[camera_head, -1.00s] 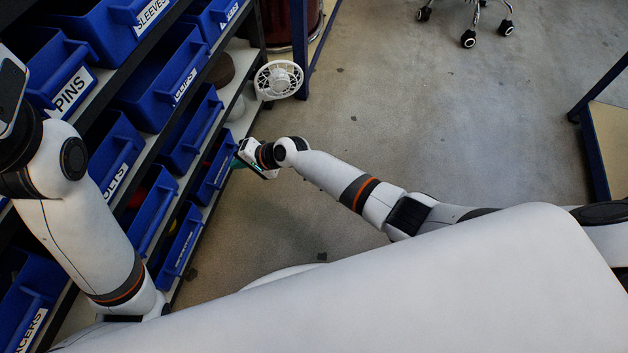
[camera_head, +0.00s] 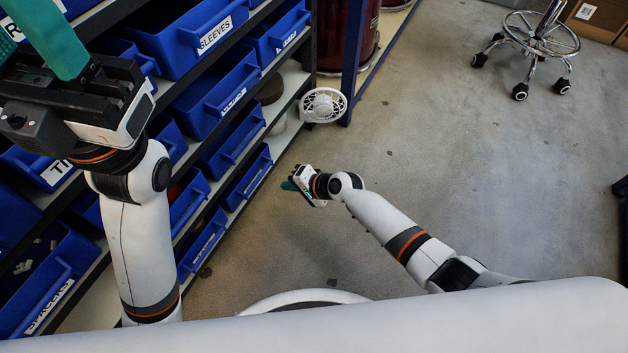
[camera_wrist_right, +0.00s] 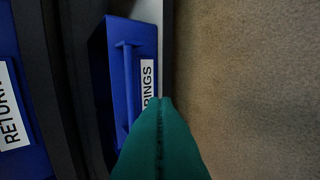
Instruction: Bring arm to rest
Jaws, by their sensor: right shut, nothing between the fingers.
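My right gripper (camera_head: 288,185) is low over the floor, beside the front of the shelf rack in the head view. Its teal fingers are shut together with nothing between them, as the right wrist view (camera_wrist_right: 163,105) also shows. There the fingers point toward a blue bin labelled RINGS (camera_wrist_right: 125,85). My left gripper (camera_head: 30,40) is at the upper left of the head view, in front of the rack. Its teal fingers stand apart, with a bin visible between them. Their tips run near or past the picture's edge.
Blue bins, including a SLEEVES bin (camera_head: 190,40), fill the shelf rack (camera_head: 285,100) on the left. A white fan (camera_head: 323,105) is at the rack's end. A wheeled stool (camera_head: 541,35) stands at the upper right. The floor (camera_head: 460,150) between is open.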

